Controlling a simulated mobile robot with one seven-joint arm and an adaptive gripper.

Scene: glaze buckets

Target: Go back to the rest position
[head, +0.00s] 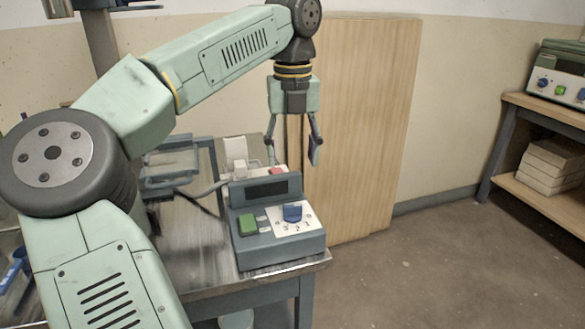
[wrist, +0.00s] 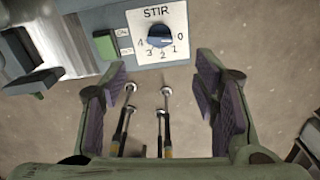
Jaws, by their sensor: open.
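My gripper (head: 293,158) hangs pointing down above and behind the grey control box (head: 280,240) in the head view. Its fingers are apart with nothing between them. In the wrist view the open fingers (wrist: 160,82) frame bare floor, below the panel marked STIR (wrist: 176,20). The box carries a blue knob (head: 292,213) on a white dial numbered 0 to 4 and a green switch (head: 248,225). The wrist view also shows the knob (wrist: 160,37) and the green switch (wrist: 105,45), both clear of the fingers.
The box stands at the front right corner of a metal table (head: 195,250). A tall wooden panel (head: 365,120) stands behind my gripper. A shelf unit (head: 545,110) at the right holds another green device (head: 562,80) and stacked pale blocks (head: 555,165). The floor (head: 430,270) between is clear.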

